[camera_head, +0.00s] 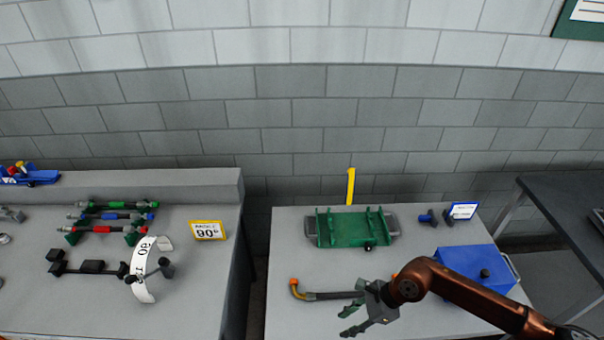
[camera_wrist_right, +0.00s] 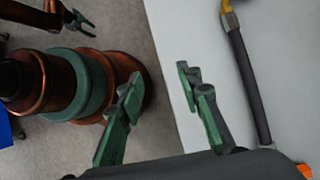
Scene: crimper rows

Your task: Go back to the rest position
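My right gripper (camera_head: 355,320) hangs over the front of the right table, beside a dark hose with a bent brass-coloured end (camera_head: 325,295). In the right wrist view its two green fingers (camera_wrist_right: 158,88) stand apart with nothing between them. The hose (camera_wrist_right: 247,85) lies to the right of the fingers there, outside them. My left gripper (camera_wrist_right: 82,22) shows small at the top left of the right wrist view, over the floor. Its fingers look spread and empty. It is not seen in the head view.
A green cradle (camera_head: 350,230) stands at the back of the right table (camera_head: 420,315). The left table (camera_head: 190,290) bears several crimper-like tools, a white curved gauge (camera_head: 141,272) and a 90° sign (camera_head: 207,230).

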